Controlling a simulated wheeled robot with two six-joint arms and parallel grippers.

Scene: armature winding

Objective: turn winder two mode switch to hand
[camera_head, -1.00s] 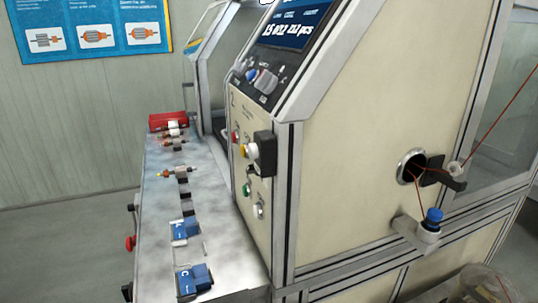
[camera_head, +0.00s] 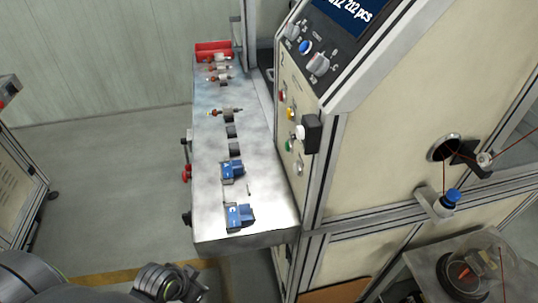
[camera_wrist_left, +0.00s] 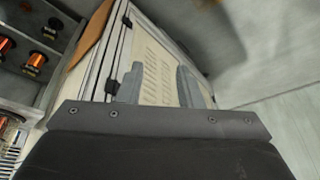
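The cream winder (camera_head: 385,130) stands on the right with its sloped control panel (camera_head: 318,50) and a side button panel. The sloped panel carries a blue button (camera_head: 306,47) and grey knobs, one at its lower edge (camera_head: 319,64). On the side panel, a silver switch (camera_head: 298,168) sits below a green button (camera_head: 288,145). I cannot read the labels, so I cannot tell which is the mode switch or its setting. My left gripper (camera_wrist_left: 160,84) is open and empty in the left wrist view, its fingers apart. My right gripper is not in view.
A metal bench (camera_head: 215,180) with blue fixtures (camera_head: 240,217) and small armatures (camera_head: 226,113) lies left of the panel. A black box (camera_head: 312,134) juts from the side panel. Wire spools (camera_wrist_left: 37,59) stand on a shelf. Open floor (camera_head: 110,180) lies left of the bench.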

